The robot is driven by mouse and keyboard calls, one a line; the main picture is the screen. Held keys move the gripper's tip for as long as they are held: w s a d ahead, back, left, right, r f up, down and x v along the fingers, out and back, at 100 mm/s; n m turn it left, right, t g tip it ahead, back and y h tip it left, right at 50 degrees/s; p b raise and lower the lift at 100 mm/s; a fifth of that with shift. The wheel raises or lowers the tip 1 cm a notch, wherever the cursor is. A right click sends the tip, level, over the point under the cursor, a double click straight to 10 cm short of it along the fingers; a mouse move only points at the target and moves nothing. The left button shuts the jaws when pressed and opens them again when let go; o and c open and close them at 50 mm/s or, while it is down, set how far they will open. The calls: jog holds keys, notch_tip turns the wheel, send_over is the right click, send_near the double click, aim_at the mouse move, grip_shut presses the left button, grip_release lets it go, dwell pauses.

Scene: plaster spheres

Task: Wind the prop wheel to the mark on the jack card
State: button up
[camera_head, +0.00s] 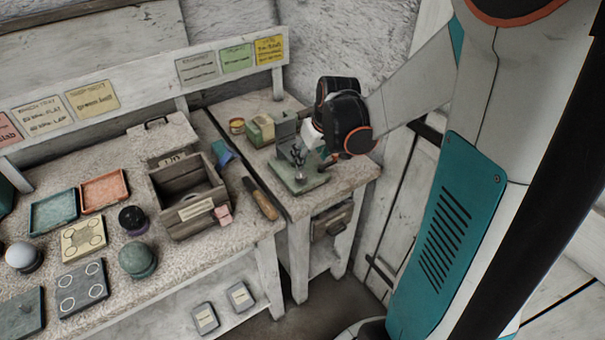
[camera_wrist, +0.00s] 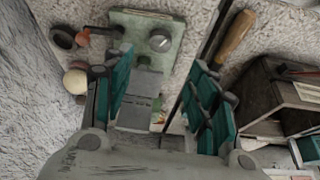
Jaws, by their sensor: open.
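A small green-based device (camera_head: 298,185) stands on the right-hand table in the head view, with dark metal parts on top. The wrist view shows its green plate (camera_wrist: 175,22) with a round grey knob (camera_wrist: 160,40), which may be the prop wheel. My gripper (camera_wrist: 161,64) is open, its teal fingers spread on either side of grey block-like parts; I see nothing gripped. In the head view my gripper (camera_head: 312,148) is over the device and partly hides it. Cards hang on the back board, including a yellow card (camera_head: 269,50); I cannot tell which is the jack card, and no mark is readable.
A wooden-handled tool (camera_head: 261,198) lies near the left table's right edge, beside a wooden box (camera_head: 187,198). A green-and-yellow block (camera_head: 261,130) and a small tin (camera_head: 237,126) stand behind the device. A gap separates the two tables. Trays and spheres fill the left table.

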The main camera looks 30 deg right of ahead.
aim_at(302, 175)
jog(key=b+x, duration=0.4)
jog(key=x, duration=0.8)
jog(key=shift+f, duration=0.2)
jog(key=c, duration=1.1)
